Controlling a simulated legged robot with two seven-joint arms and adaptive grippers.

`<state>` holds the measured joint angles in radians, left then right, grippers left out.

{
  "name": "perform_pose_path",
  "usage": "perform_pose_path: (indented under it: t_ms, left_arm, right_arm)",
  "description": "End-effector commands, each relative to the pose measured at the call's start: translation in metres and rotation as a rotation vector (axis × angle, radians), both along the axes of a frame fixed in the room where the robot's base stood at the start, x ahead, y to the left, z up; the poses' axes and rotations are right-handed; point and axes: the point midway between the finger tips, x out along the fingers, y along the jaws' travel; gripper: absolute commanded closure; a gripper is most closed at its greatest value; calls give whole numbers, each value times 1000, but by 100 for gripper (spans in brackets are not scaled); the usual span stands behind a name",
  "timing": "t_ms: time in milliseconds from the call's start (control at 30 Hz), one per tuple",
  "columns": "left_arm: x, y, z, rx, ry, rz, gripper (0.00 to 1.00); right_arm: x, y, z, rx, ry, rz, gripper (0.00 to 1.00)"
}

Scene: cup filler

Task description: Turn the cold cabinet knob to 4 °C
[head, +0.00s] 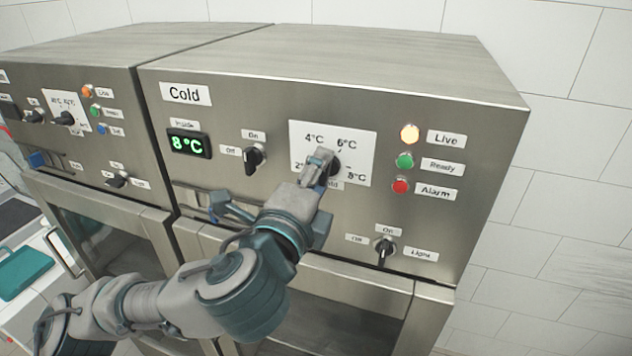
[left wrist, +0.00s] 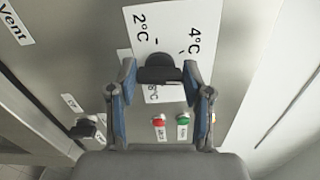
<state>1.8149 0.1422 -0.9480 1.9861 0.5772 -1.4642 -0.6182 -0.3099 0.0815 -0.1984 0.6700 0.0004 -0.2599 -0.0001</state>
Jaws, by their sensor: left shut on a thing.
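The cold cabinet knob (head: 335,166) is dark and sits on a white dial plate (head: 362,146) marked 2, 4, 6 and 8 °C. My left gripper (head: 319,162) is at the knob and covers much of it. In the left wrist view the dark knob (left wrist: 158,73) is between the blue-padded fingers of my left gripper (left wrist: 157,82), which is shut on it. Which mark the knob points to is hard to tell. The green display (head: 188,144) under the Cold label reads 8 °C. My right gripper is not in view.
An On/Off switch (head: 254,158) is left of the dial. A Light switch (head: 384,248) is below. Another cabinet with similar controls stands at left.

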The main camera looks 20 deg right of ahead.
Motion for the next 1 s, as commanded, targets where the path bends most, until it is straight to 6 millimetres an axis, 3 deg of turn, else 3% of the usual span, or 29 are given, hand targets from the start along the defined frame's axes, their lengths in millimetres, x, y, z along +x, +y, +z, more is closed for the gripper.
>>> perform_pose_path:
  t_ms: [33,433,1000]
  left_arm:
    - [2,-1,-6,-31,33,-1,85]
    - [2,-2,-7,-328,233,0,85]
    - [1,-1,-5,-542,373,1,85]
  right_arm:
    - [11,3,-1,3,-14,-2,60]
    - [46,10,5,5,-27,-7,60]
    - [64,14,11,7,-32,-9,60]
